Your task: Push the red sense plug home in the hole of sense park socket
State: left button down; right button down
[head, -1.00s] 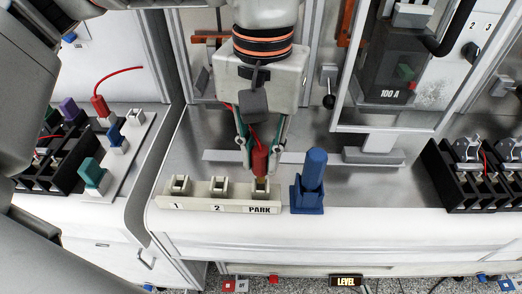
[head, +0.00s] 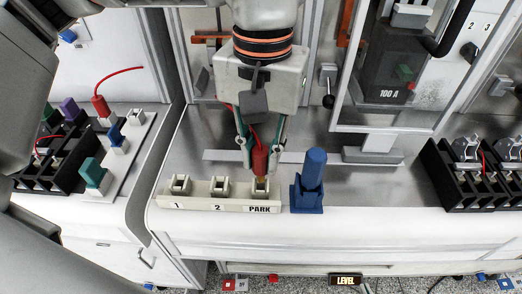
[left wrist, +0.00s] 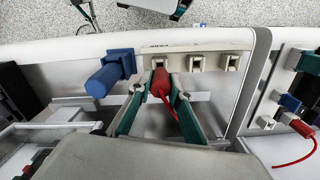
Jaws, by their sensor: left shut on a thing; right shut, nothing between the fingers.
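The red sense plug (head: 260,160) stands upright between the fingers of my left gripper (head: 261,168), which is shut on it. A brass-coloured tip shows below its red body, at the park socket (head: 261,188), the right-hand post of the cream strip marked 1, 2 and PARK. The red body sits a little above the socket. How deep the tip is in the hole cannot be told. In the left wrist view the plug (left wrist: 160,84) lines up with the park socket (left wrist: 159,62). A red lead hangs from the plug. My right gripper is not clearly seen.
A blue holder with a blue cylinder (head: 314,170) stands close right of the park socket. Sockets 1 (head: 180,185) and 2 (head: 219,187) are empty. Black terminal blocks (head: 465,175) stand at far right. Another red plug (head: 101,105) is on the left bench.

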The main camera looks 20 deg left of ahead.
dwell(0.4)
pick_arm(q)
jog(key=shift+f+b, duration=0.55)
jog(key=shift+f, duration=0.55)
jog(key=shift+r, duration=0.25)
jog(key=shift+r+p, duration=0.6)
dwell(1.8)
jog(key=shift+f, duration=0.8)
jog(key=c, duration=1.8)
grip_release()
jog(key=shift+b, duration=0.3)
